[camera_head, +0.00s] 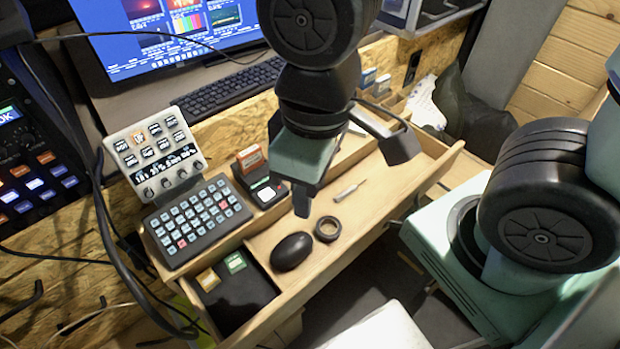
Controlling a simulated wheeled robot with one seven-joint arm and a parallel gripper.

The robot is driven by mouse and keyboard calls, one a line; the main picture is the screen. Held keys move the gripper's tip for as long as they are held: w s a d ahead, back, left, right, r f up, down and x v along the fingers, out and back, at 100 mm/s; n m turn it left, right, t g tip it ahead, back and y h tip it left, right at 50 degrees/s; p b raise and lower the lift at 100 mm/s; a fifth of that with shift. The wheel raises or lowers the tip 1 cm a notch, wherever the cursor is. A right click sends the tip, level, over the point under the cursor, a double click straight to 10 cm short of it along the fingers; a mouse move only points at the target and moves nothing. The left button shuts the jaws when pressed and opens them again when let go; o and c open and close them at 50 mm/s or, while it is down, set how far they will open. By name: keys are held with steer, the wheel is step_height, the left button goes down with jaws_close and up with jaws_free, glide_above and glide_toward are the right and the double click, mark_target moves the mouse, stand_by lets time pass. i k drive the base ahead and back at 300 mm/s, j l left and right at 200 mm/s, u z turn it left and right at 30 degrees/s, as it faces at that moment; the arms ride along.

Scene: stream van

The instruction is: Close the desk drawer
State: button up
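The desk drawer (350,243) is wooden and stands open, pulled out from the desk toward the lower right. Its front board runs diagonally from the lower middle up to the right. My gripper (350,174) is above the open drawer, with its fingers spread apart. One finger is over the drawer's inside and the other is near its far right end. Nothing shows between them. Whether either finger touches the drawer cannot be told.
The drawer holds a black mouse (291,251), a black ring (327,229), a small pen-like tool (348,191) and a dark tray (240,297). A keypad (197,220), control panel (155,152) and keyboard (232,88) are on the desk. Dark floor shows below the drawer.

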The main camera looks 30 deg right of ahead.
mark_target(248, 304)
steer(key=k+j+z, duration=0.25)
steer(key=z, duration=0.15)
steer(key=k+z, duration=0.35)
steer(key=k, duration=0.15)
steer(key=j, duration=0.1)
